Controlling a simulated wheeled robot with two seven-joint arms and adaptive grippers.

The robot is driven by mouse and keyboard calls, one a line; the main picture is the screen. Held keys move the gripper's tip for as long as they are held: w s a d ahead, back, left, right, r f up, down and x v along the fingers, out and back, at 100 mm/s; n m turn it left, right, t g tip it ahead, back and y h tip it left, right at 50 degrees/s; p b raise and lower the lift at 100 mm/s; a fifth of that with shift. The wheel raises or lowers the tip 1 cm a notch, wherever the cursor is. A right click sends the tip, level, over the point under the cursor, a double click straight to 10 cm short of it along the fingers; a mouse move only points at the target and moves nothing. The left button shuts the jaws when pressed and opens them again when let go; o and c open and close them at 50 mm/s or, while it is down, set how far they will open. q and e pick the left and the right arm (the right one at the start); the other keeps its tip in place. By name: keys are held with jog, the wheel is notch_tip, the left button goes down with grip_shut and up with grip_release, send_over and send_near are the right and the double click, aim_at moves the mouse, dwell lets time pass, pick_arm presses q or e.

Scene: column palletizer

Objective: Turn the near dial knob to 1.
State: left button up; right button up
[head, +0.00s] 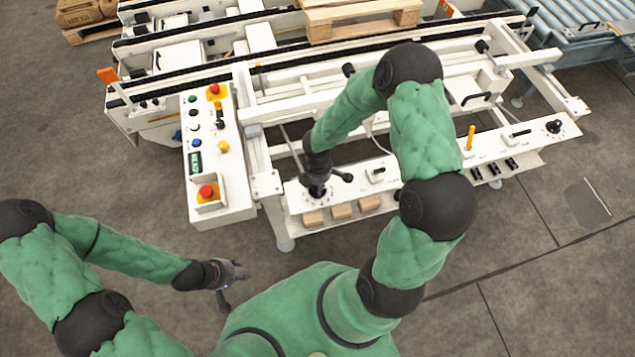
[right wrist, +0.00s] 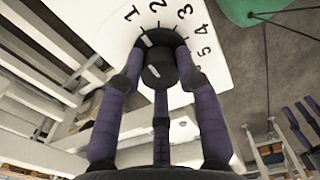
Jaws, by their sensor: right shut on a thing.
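The near dial knob (right wrist: 158,68) is black and sits on a white panel with printed numerals 1 to 5 around it. A white mark on the knob faces up and left in the right wrist view, near the tick by the 1. My right gripper (head: 318,190) points down onto the near panel (head: 292,190), and in the right wrist view its purple fingers (right wrist: 155,75) are closed around the knob. In the head view the gripper mostly hides the knob. My left gripper (head: 230,280) is empty, its fingers spread, above the floor left of my body.
A control box (head: 228,180) with coloured buttons stands left of the near panel. Several wooden blocks (head: 341,211) lie below the panel. Another black dial (head: 553,126) and an orange handle (head: 470,137) are further right. Open floor lies around my left gripper.

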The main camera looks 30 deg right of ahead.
dwell(0.5)
jog(key=o, duration=1.1)
jog(key=shift+a, duration=0.1)
jog(key=shift+o, duration=0.2)
jog(key=shift+r, duration=0.1)
notch_tip(320, 180, up, 12)
